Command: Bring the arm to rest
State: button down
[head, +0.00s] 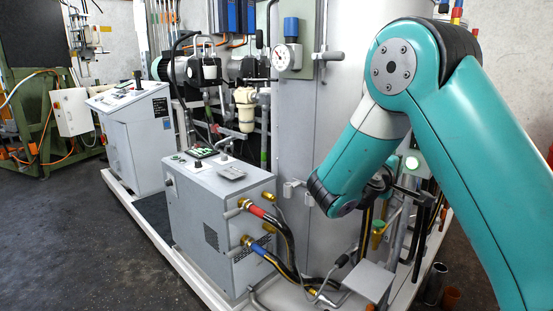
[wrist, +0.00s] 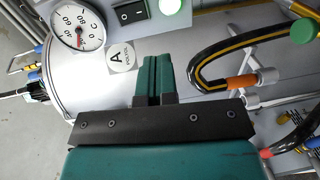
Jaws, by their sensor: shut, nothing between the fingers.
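My teal arm reaches in from the right in the head view, bent at the elbow, with its forearm pointing down and left in front of a grey cylindrical column (head: 340,120). I cannot tell the gap between the fingertips and the panel.
In the wrist view a dial gauge (wrist: 78,28), a switch (wrist: 130,12), a lit green lamp (wrist: 170,5) and a black hose with a yellow stripe (wrist: 201,62) surround the fingers. A grey box unit (head: 205,215) with hoses stands left of my wrist. Open floor (head: 80,240) lies at left.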

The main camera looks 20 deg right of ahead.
jog(key=s+a+f+m+g+y, duration=0.2)
jog(key=s+a+y, duration=0.35)
jog(key=a, duration=0.25)
jog(key=s+a+f+m+g+y, duration=0.1)
jog(key=s+a+f+y, duration=0.25)
jog(key=a+y, duration=0.3)
jog(key=s+a+r+n+g+y, duration=0.2)
jog(key=s+a+y, duration=0.1)
jog(key=s+a, duration=0.4)
jog(key=s+a+r+n+g+y, duration=0.2)
jog(key=s+a, duration=0.6)
jog(key=s, duration=0.5)
jog(key=shift+a+r+g+y, duration=0.3)
jog(key=shift+r+g+y, duration=0.35)
jog(key=shift+y, duration=0.25)
